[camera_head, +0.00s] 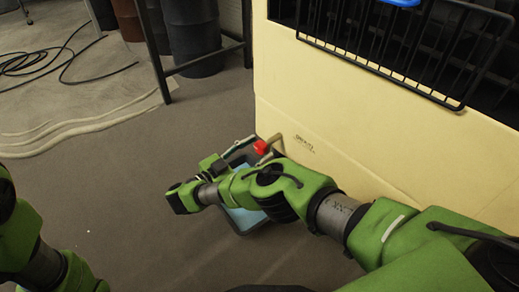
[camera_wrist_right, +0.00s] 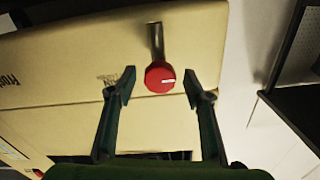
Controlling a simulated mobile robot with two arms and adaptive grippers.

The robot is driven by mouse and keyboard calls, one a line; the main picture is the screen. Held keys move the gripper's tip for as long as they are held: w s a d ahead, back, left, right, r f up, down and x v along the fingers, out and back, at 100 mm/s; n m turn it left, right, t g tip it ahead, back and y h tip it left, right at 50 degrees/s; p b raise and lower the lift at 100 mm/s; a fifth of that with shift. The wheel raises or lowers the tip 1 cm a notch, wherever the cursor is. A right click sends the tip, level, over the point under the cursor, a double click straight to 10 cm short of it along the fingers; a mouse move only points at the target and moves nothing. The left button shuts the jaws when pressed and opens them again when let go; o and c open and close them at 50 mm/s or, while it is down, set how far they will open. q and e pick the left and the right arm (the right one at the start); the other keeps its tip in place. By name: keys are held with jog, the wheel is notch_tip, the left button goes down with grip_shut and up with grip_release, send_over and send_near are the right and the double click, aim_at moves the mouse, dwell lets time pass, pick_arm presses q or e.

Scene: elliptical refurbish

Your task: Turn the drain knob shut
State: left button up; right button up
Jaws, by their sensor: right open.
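My right gripper (camera_wrist_right: 160,74) is open, with one finger on each side of the knob and a visible gap to both. In the head view the right gripper (camera_head: 238,152) is beside the knob, partly hidden by my wrist. Of my left arm only links show at the left edge; its gripper is out of view.
A tray holding light blue liquid (camera_head: 246,219) stands on the floor below the knob, partly covered by my right arm. A black wire rack (camera_head: 395,50) juts out above. Dark drums (camera_head: 190,30) and a metal frame stand behind.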

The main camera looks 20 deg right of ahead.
jog(key=c, duration=1.1)
jog(key=shift+m, duration=0.3)
jog(key=m, duration=0.3)
jog(key=shift+m, duration=0.4)
jog(key=m, duration=0.4)
jog(key=shift+m, duration=0.3)
jog(key=m, duration=0.4)
jog(key=shift+d+m, duration=0.1)
jog(key=shift+m, duration=2.4)
